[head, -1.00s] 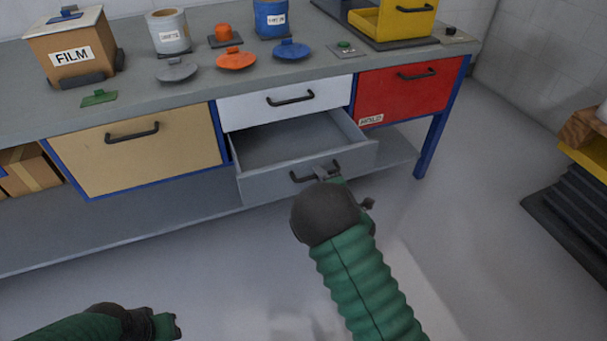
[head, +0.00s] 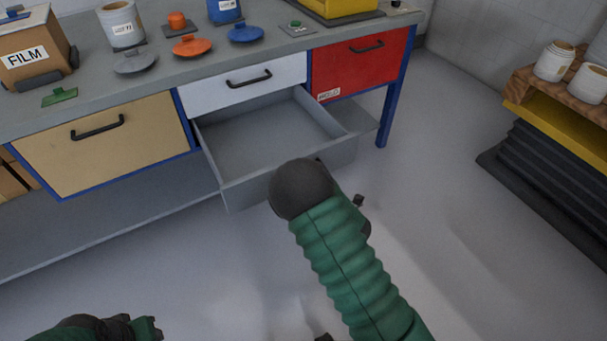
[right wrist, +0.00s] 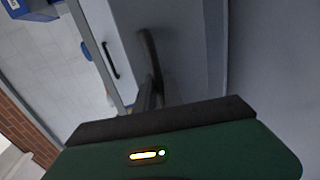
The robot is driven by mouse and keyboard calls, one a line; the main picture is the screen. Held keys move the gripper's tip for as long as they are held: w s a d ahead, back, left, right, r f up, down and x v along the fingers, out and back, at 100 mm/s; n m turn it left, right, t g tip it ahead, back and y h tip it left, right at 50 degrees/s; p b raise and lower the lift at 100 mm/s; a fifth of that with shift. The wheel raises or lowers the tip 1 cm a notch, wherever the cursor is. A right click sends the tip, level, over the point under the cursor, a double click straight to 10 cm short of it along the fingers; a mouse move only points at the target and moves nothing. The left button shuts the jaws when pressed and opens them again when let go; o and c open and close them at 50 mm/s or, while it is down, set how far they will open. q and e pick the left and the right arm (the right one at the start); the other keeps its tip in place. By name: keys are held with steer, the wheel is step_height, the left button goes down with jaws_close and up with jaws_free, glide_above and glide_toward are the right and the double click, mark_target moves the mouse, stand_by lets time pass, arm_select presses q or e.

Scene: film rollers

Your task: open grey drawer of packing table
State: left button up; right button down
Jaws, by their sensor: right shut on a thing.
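The grey drawer (head: 232,190) of the packing table (head: 60,102) is pulled well out below the white drawer, and its inside looks empty in the head view. My right gripper (right wrist: 150,98) is shut on the drawer's dark handle (right wrist: 152,62), seen in the right wrist view. In the head view my right wrist and green arm cover the handle and the fingers. My left gripper (head: 150,328) is low at the left, away from the table. It is small and dark, and its jaw state is unclear.
The white drawer (head: 215,93), red drawer (head: 385,62) and tan drawer (head: 70,160) are closed. Pots, lids and a FILM box (head: 30,55) stand on the tabletop. A rack with white jars (head: 555,62) stands at the right. The floor before the table is clear.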

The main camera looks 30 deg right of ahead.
steer(key=c, duration=1.5)
jaws_free()
steer(key=shift+d+f, duration=0.1)
steer(key=shift+f, duration=0.05)
steer(key=shift+o, duration=0.2)
steer(key=shift+s, duration=0.25)
steer(key=p+v, duration=0.9)
steer(key=v, duration=0.7)
steer(key=shift+s, duration=0.15)
